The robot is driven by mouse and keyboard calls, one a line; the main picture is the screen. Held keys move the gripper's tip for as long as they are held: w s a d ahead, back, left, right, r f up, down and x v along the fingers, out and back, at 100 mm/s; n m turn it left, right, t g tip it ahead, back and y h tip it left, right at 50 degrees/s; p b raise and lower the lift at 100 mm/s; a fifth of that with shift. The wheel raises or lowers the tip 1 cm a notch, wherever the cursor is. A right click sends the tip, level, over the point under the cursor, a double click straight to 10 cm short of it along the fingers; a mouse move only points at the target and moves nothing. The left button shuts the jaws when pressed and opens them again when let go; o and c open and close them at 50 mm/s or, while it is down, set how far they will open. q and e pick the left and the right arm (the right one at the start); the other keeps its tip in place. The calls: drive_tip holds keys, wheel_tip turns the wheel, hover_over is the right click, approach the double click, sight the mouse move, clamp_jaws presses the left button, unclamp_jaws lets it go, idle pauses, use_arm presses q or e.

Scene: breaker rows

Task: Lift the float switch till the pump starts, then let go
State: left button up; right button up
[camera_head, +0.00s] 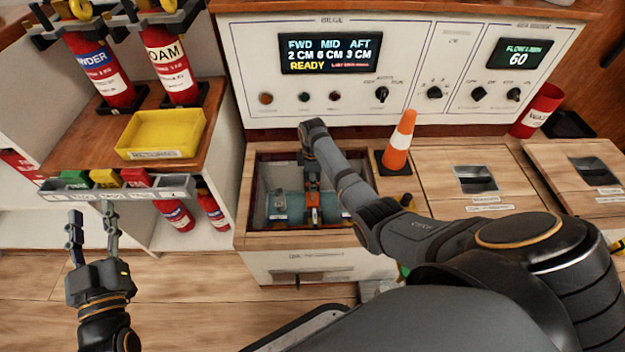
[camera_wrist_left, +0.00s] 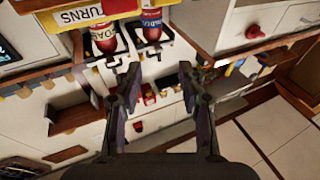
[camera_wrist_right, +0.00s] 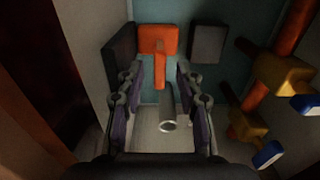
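The open bilge well (camera_head: 262,190) in the counter holds teal pump machinery (camera_head: 285,208) and an orange part (camera_head: 313,217). In the right wrist view an orange block with a short lever (camera_wrist_right: 158,42), seemingly the float switch, lies ahead of my right gripper, between the lines of its fingers. My right gripper (camera_wrist_right: 157,80) reaches down into the well with its fingers apart; contact with the orange part cannot be told. The bilge display (camera_head: 328,54) reads 2, 6 and 3 cm and READY. My left gripper (camera_head: 92,218) is open and empty, left of the well.
An orange cone (camera_head: 399,142) stands right of the well. A yellow tray (camera_head: 162,132) and fire extinguishers (camera_head: 168,65) are at the left. In the right wrist view, orange pipes with yellow valves (camera_wrist_right: 285,75) run close at the right; the well walls are near.

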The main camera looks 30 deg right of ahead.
clamp_jaws()
drive_tip(key=shift+r+p, duration=0.55)
drive_tip(key=shift+p, duration=0.2)
use_arm(q)
drive_tip(key=s+f+g+p, duration=0.1)
drive_tip(key=s+f+g, duration=0.2)
drive_tip(key=f+g, duration=0.8)
use_arm(e)
drive_tip(key=shift+r, duration=0.4)
drive_tip(key=shift+r+p, duration=0.55)
drive_tip(key=shift+p, duration=0.2)
use_arm(q)
drive_tip(key=s+d+f+g, duration=0.1)
drive_tip(key=s+f+g, duration=0.3)
drive_tip(key=s+f, duration=1)
drive_tip(key=shift+f+g+p, duration=0.4)
drive_tip(key=shift+f+p, duration=0.05)
drive_tip(key=shift+f, duration=0.4)
use_arm(e)
drive_tip(key=shift+r, duration=0.3)
use_arm(q)
drive_tip(key=shift+s+d, duration=0.1)
use_arm(e)
drive_tip(key=shift+o, duration=0.2)
unclamp_jaws()
